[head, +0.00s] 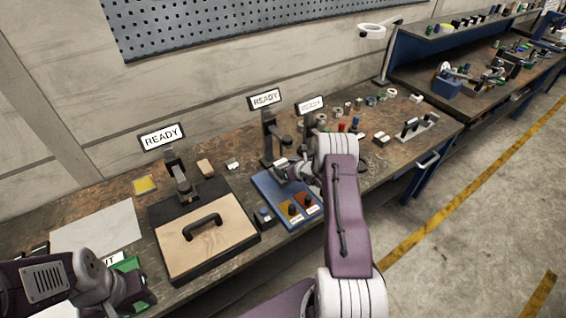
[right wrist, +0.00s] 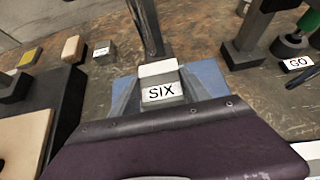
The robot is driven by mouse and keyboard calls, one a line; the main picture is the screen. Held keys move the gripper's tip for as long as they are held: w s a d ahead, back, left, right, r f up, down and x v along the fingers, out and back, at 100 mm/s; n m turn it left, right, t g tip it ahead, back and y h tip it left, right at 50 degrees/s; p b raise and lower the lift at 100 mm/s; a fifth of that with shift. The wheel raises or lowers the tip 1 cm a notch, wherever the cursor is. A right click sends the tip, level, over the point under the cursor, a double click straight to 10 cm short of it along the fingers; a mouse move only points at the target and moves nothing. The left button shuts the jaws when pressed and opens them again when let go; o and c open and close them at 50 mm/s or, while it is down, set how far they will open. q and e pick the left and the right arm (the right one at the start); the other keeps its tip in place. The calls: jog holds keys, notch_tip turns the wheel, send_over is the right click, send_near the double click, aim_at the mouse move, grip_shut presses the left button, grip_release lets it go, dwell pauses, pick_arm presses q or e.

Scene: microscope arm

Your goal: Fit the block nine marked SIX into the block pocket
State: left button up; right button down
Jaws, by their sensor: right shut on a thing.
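The block marked SIX (right wrist: 161,92) is pale grey with a white label, and sits between the fingers of my right gripper (right wrist: 160,98) in the right wrist view. The gripper is shut on it. In the head view my right gripper (head: 292,172) is over the back part of a blue fixture (head: 268,186), in front of a dark post. I cannot make out the block pocket; the block and gripper cover part of the fixture. My left gripper (head: 135,288) is low at the left front, by a green tray (head: 128,265); its fingers are not clear.
A wooden panel with a black handle (head: 203,226) lies left of the blue fixture. READY signs (head: 162,136) stand behind on posts. Several small parts crowd the bench to the right.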

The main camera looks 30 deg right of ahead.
jog(key=shift+w+d+f, duration=0.1)
jog(key=shift+w+f, duration=0.05)
jog(key=shift+f, duration=0.45)
jog(key=c, duration=0.5)
grip_release()
jog(key=shift+f, duration=0.1)
pick_arm(q)
jog(key=shift+s+r, duration=0.1)
jog(key=shift+r, duration=0.15)
pick_arm(e)
jog(key=shift+s, duration=0.2)
